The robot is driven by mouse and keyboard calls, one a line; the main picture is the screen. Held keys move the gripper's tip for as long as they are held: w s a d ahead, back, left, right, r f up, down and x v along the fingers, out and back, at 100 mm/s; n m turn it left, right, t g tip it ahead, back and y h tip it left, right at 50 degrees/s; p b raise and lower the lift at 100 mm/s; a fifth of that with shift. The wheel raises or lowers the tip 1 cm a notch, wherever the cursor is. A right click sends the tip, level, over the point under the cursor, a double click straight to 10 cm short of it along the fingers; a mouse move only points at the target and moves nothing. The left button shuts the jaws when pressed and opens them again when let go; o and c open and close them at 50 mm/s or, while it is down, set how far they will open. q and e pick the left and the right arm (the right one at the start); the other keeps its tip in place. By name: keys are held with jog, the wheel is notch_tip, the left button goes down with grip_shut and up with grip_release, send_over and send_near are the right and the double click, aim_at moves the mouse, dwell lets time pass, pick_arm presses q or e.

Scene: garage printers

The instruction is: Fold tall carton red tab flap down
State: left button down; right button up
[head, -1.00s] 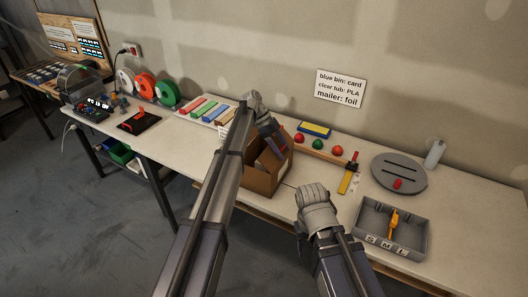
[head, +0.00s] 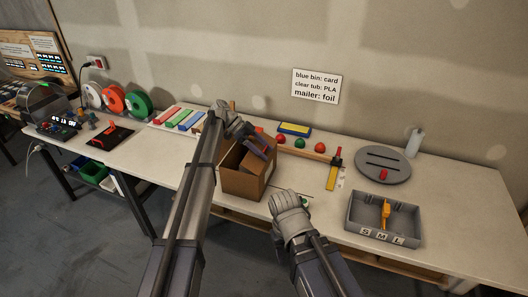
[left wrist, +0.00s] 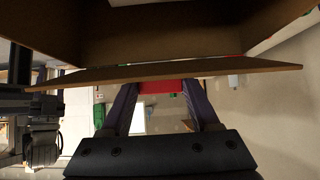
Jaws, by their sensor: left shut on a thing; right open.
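The tall brown carton (head: 248,184) stands on the bench in the middle of the head view, its top open. My left gripper (head: 264,146) is at the top of the carton. In the left wrist view, my left gripper (left wrist: 160,92) is shut on the red tab (left wrist: 160,86) at the edge of a brown flap (left wrist: 100,76). The flap extends outward across that view, with the carton's inside walls (left wrist: 130,38) beyond it. In the head view my left arm and hand hide part of the carton. My right gripper (head: 286,196) is open and empty, right of the carton.
A grey tray (head: 365,222) marked S, M, L stands to the right, with a grey disc (head: 383,165) behind it. Spools (head: 112,99) stand at left.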

pick_arm(q)
jog(key=shift+c, duration=0.6)
grip_release()
jog(key=shift+w, duration=0.1)
jog(key=p+v, duration=0.4)
jog(key=v, duration=0.2)
jog(key=shift+a+r+p, duration=0.1)
jog(key=shift+r+p, duration=0.2)
jog(key=shift+r, duration=0.1)
jog(key=shift+w+a+r, duration=0.15)
jog(key=shift+a, duration=0.35)
